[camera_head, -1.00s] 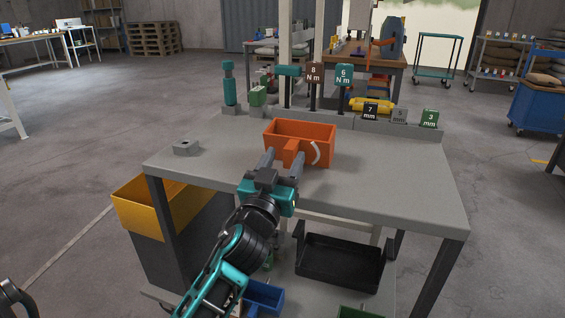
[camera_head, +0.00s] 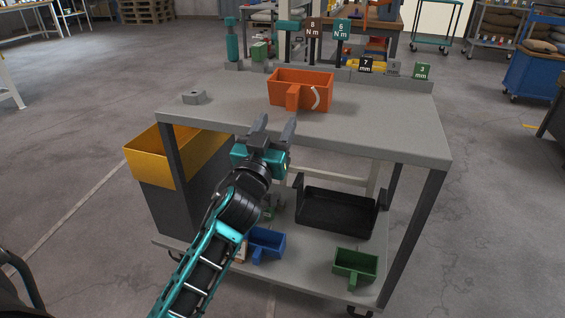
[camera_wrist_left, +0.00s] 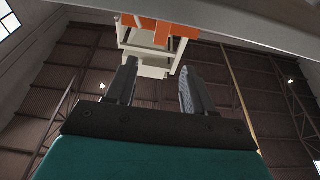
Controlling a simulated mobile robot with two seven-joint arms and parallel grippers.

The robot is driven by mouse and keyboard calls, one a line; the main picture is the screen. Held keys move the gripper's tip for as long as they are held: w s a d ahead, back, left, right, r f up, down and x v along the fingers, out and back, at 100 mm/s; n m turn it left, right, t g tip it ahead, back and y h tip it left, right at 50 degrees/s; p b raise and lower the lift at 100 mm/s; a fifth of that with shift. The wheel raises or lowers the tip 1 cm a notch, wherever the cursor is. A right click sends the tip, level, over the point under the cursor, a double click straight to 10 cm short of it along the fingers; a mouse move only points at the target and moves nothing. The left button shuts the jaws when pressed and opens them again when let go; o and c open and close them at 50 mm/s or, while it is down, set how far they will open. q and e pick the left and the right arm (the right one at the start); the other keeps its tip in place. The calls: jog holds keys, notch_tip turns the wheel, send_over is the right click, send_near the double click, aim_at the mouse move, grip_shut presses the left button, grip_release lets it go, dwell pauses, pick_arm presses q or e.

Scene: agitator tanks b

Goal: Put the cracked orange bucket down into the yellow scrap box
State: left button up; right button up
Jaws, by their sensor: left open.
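The orange bucket (camera_head: 310,90) stands upright on the grey bench top, with a block-like handle on its front and a pale curved crack mark beside it. The yellow scrap box (camera_head: 151,169), with a dark lower part, stands on the floor at the bench's left end; its inside is mostly hidden. My left gripper (camera_head: 276,125) is open and empty in front of the bench's near edge, apart from the bucket. Its fingers also show in the left wrist view (camera_wrist_left: 157,85), with orange parts beyond them at the top. My right gripper is not in view.
A small grey block (camera_head: 194,97) lies on the bench's left. Torque and size signs (camera_head: 341,29) line the back. A black tray (camera_head: 338,212), a blue bin (camera_head: 266,244) and a green bin (camera_head: 356,265) are below. The bench top's right side is clear.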

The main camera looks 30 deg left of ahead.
pick_arm(q)
jog(key=s+d+f+m+g+h, duration=0.1)
jog(key=s+d+f+g+h, duration=0.1)
jog(key=s+d+f, duration=0.3)
jog(key=s+d+f+m+g+h, duration=0.2)
jog(key=s+d+f, duration=0.4)
jog(key=f, duration=0.5)
jog(key=s+d+f+m+g+h, duration=0.2)
jog(key=s+d+f+g+h, duration=0.2)
jog(key=s+f, duration=0.4)
jog(key=shift+d+f+g, duration=0.3)
jog(key=shift+d+g, duration=0.55)
jog(key=shift+g, duration=0.15)
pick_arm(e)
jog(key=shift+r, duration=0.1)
